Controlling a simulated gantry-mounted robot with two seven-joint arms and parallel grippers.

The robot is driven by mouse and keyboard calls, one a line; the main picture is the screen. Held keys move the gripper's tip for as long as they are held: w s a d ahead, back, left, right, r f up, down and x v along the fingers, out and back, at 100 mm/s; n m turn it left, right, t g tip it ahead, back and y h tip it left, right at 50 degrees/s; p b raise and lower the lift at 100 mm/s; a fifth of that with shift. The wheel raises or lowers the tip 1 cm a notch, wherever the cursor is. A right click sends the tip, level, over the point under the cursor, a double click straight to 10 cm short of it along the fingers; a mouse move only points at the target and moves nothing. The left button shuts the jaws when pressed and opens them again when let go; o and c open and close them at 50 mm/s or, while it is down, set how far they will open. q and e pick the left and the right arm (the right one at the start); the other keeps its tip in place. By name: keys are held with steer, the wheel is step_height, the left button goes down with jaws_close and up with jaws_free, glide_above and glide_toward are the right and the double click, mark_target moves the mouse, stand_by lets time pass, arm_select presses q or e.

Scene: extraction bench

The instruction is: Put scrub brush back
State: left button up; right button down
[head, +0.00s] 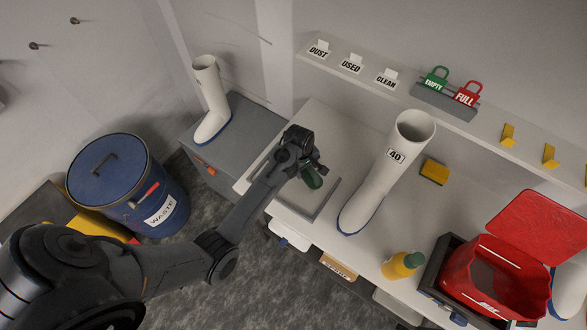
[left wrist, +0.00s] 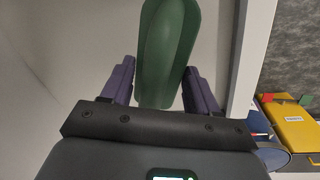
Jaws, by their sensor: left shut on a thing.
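My left gripper (head: 307,168) is shut on a green rounded object that looks like the scrub brush (head: 313,180). In the left wrist view the brush (left wrist: 167,50) sits between the two purple fingers (left wrist: 160,85), its long body pointing away from the palm. No bristles show. In the head view the brush is over the left part of the white bench (head: 370,245), near a flat grey-edged tray or mat (head: 327,205). I cannot tell whether it touches the surface. My right gripper is not in view.
A white boot (head: 390,170) marked 40 stands right of my gripper, near a yellow sponge (head: 435,171). A yellow bottle (head: 401,265) and open red box (head: 495,280) are further right. Another boot (head: 212,105) and a blue waste drum (head: 125,190) are left.

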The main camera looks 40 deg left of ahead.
arm_select(q)
steer(key=a+f, duration=0.2)
steer(key=a, duration=0.1)
steer(key=a+f, duration=0.1)
steer(key=a, duration=0.1)
steer(key=shift+s, duration=0.2)
steer(key=shift+f, duration=2)
steer(key=o, duration=0.9)
steer(key=shift+f, duration=0.1)
steer(key=shift+o, duration=0.2)
